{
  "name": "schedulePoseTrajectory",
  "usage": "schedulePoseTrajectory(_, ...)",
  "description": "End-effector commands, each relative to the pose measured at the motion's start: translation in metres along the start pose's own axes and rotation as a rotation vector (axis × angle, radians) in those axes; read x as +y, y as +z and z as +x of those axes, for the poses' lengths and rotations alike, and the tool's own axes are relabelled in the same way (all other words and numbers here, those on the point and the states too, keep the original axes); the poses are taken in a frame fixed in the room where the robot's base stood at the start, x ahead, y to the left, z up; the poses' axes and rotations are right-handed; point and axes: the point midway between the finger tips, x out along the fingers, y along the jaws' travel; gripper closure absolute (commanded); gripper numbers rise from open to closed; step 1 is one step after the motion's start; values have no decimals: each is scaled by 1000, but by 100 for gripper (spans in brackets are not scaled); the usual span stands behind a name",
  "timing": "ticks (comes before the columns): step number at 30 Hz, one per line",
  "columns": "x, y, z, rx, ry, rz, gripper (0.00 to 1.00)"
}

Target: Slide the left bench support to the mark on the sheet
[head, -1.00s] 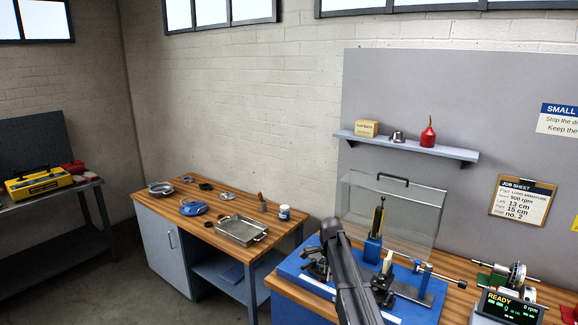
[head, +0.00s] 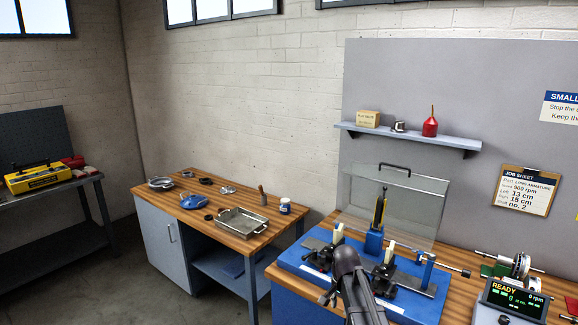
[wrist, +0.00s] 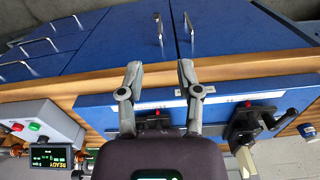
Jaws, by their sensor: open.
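The left bench support (head: 338,236), with a pale block on top and dark clamp parts, stands on the left of the blue balancing bench (head: 312,281). The right bench support (head: 388,266) stands to its right, partly behind my arm. The job sheet (head: 526,190) on the back panel reads Left 13 cm, Right 15 cm. My gripper (wrist: 160,73) is open and empty in the wrist view, with its fingers over the front edge of the blue bench. One support, with a black knob (wrist: 284,120), shows right of my gripper there, apart from it.
A clear guard (head: 397,205) stands behind the supports. A readout box (head: 511,301) and a rotor (head: 520,264) are at the right. A side bench (head: 180,220) holds a metal tray (head: 241,222) and small parts.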

Motion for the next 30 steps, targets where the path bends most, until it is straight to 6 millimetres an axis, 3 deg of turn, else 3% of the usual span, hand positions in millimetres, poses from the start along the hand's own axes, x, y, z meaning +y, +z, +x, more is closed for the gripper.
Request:
schedulePoseTrajectory(1,18,17,11,0,0,-63,55)
schedulePoseTrajectory(6,55,53,28,0,0,-302,55)
schedulePoseTrajectory(15,104,101,49,0,1,-639,55)
schedulePoseTrajectory(30,112,110,51,0,1,-721,55)
